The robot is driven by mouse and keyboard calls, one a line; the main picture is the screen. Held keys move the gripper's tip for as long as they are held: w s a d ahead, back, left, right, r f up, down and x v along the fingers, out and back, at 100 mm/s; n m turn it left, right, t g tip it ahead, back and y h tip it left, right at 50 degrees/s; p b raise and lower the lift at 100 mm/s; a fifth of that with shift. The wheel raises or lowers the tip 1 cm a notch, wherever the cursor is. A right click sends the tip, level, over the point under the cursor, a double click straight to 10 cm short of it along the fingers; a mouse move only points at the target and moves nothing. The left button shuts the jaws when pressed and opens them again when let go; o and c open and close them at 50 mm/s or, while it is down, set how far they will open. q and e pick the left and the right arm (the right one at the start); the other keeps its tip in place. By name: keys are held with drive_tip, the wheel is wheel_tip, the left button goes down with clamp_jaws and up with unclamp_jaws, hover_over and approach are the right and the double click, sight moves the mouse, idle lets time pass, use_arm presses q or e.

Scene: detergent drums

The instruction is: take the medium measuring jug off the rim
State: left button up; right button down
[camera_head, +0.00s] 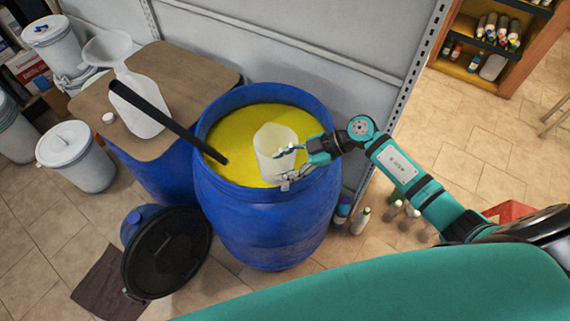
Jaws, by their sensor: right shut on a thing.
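A translucent whitish measuring jug (270,146) is inside the mouth of an open blue drum (262,230), near the right front part of the rim. The drum holds yellow liquid (240,123). My right gripper (282,164) reaches in from the right over the rim and is shut on the jug, with its fingers at the jug's right side. Whether the jug still touches the rim or the liquid is hard to tell. My left gripper is not in view.
A black stick (160,115) leans from the drum toward the upper left. A brown board (195,80) with a funnel (108,48) and white bottle (140,110) lies left. A black lid (168,252) leans at front left. Bottles (361,220) stand right of the drum.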

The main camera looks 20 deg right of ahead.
drive_tip(key=r, duration=0.1)
drive_tip(key=w+r, duration=0.1)
drive_tip(key=r, duration=0.1)
drive_tip(key=shift+w+r+b, duration=0.1)
drive_tip(key=shift+r+b, duration=0.2)
drive_tip(key=shift+s+r, duration=0.15)
drive_tip(key=shift+r, duration=0.5)
drive_tip(key=shift+s+r, duration=0.15)
drive_tip(key=shift+r, duration=0.5)
drive_tip(key=shift+w, duration=0.1)
drive_tip(key=shift+r, duration=2.2)
